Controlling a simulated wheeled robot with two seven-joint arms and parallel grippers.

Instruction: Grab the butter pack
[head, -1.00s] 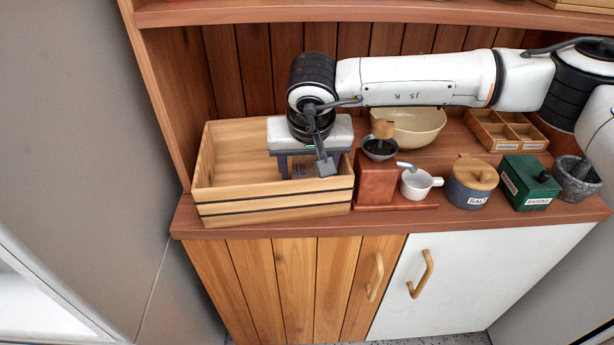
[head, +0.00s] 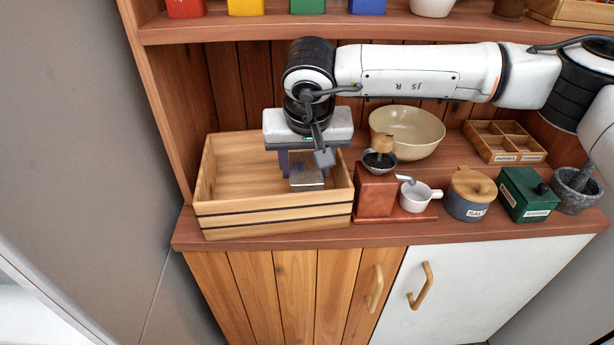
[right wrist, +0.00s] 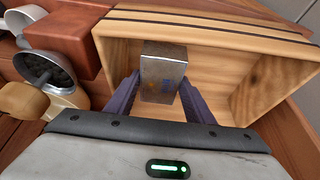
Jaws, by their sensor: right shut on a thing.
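The butter pack (head: 307,180) is a small silver-grey block with blue print. It also shows in the right wrist view (right wrist: 163,72) between the two dark purple fingers. My right gripper (head: 303,172) points down into the light wooden crate (head: 275,217) and is shut on the pack. The pack is within the crate's outline, near its right end; how far it is above the crate's floor is hard to tell. The rest of the crate looks empty. My left gripper is not in view.
A red-brown grinder (head: 375,192) stands close to the crate's right side. Right of it are a white cup (head: 415,197), a salt pot (head: 470,195), a green box (head: 525,193) and a mortar (head: 576,190). A cream bowl (head: 408,133) stands behind; a shelf (head: 240,30) runs above.

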